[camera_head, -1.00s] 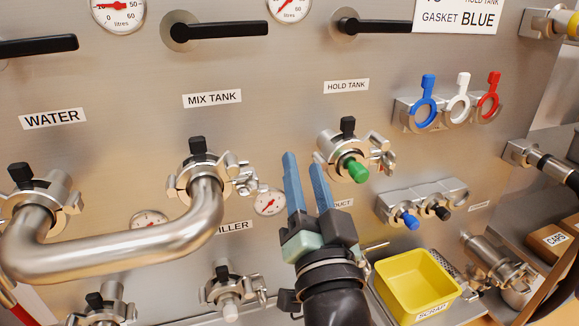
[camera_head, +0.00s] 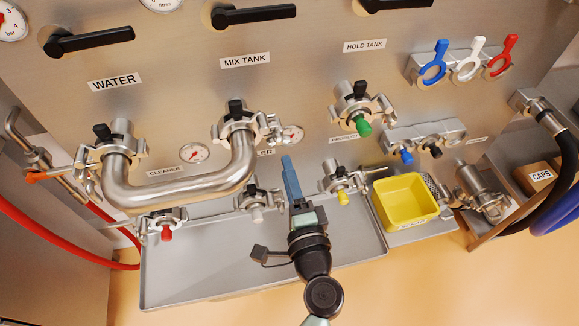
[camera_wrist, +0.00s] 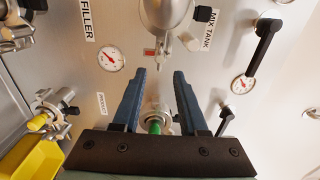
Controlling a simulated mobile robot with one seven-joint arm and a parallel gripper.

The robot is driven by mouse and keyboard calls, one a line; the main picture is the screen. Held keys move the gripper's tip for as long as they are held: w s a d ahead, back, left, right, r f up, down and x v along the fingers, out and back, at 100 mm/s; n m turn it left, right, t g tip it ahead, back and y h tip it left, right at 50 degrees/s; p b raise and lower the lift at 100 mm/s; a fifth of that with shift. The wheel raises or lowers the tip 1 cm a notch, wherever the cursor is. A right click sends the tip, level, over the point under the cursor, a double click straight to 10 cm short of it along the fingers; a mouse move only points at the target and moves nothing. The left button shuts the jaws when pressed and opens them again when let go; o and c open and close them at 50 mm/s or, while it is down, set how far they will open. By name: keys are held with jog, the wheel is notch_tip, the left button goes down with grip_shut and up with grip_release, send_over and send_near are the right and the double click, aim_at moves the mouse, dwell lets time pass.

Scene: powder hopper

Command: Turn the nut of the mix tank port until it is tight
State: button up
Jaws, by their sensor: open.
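The mix tank port (camera_head: 237,122) is on the steel panel under its label. A curved steel pipe (camera_head: 190,195) joins it to the water port. The port's clamp has its nut (camera_head: 273,127) on the right side. In the wrist view the mix tank port (camera_wrist: 168,12) is at the top, its nut (camera_wrist: 163,42) seemingly just below it. My gripper (camera_head: 288,160) is below and slightly right of the nut in the head view, apart from it. In the wrist view my gripper (camera_wrist: 158,78) has its two blue fingers spread with nothing held. The head view shows the fingers nearly overlapping.
The hold tank port (camera_head: 355,105) with a green plug is to the right; its plug (camera_wrist: 154,127) shows behind the fingers. Lower ports with white and yellow plugs flank my gripper. A yellow scrap bin (camera_head: 405,202) and a drip tray (camera_head: 200,275) are below.

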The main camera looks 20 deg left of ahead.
aim_at(280, 145)
jog(key=b+x, duration=0.1)
jog(key=x, duration=0.7)
jog(key=shift+w+a, duration=0.1)
jog(key=shift+a, duration=0.05)
grip_shut()
